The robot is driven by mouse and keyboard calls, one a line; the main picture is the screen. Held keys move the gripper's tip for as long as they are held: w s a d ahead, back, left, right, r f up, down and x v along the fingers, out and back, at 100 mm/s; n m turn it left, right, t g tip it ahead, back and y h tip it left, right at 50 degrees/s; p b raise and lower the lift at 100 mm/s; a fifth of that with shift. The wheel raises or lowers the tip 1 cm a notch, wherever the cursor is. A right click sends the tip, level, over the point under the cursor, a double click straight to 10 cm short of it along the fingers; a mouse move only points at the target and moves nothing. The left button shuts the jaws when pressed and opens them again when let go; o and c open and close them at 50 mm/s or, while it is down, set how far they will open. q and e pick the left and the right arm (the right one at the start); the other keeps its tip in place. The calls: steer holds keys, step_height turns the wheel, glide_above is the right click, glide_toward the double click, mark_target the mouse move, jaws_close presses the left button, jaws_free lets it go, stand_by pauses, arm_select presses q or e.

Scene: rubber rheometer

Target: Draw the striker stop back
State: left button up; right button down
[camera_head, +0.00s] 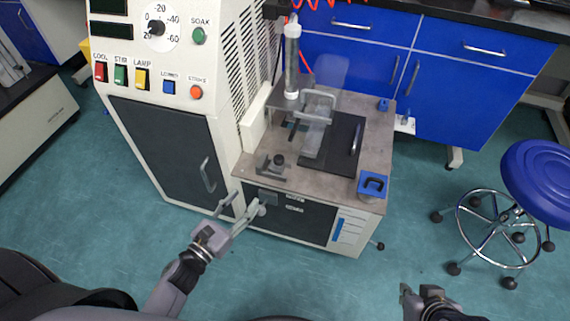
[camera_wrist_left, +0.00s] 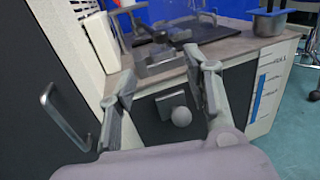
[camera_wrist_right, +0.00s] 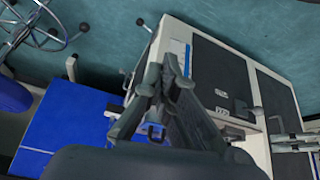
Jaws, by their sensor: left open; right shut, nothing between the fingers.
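A pale round knob on a small grey plate (camera_wrist_left: 181,116) sits on the dark front panel of the machine's low bench; I take it for the striker stop. It also shows in the head view (camera_head: 261,210). My left gripper (camera_head: 240,205) is open at this panel. In the left wrist view its two fingers (camera_wrist_left: 162,70) stand apart with the knob seen between them; they do not close on it. I cannot tell its exact depth. My right gripper (camera_head: 405,292) is shut and empty, low at the right of the head view; its fingers (camera_wrist_right: 158,85) show together in the right wrist view.
The bench top (camera_head: 236,166) carries a clear vertical tube (camera_head: 291,60), a dark plate (camera_head: 345,143) and a blue holder (camera_head: 372,186). The cabinet door handle (camera_head: 208,174) juts out left of my left gripper. A blue stool (camera_head: 545,185) stands at the right.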

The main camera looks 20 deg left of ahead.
arm_select(q)
glide_toward(276, 162)
steer(key=w, duration=0.3)
steer(key=x, duration=0.2)
steer(key=b+x, duration=0.1)
steer(key=x, duration=0.4)
steer(key=shift+d, duration=0.4)
steer(key=shift+w+d, duration=0.2)
steer(key=shift+w, duration=0.5)
arm_select(e)
steer(key=w+a+r+t+y, duration=0.1)
steer(key=w+a+r+t, duration=0.1)
steer(key=w+r+t, duration=0.2)
steer(key=shift+w+a, duration=0.2)
steer(key=shift+w, duration=1.25)
arm_select(q)
steer(key=shift+c, duration=0.2)
jaws_close()
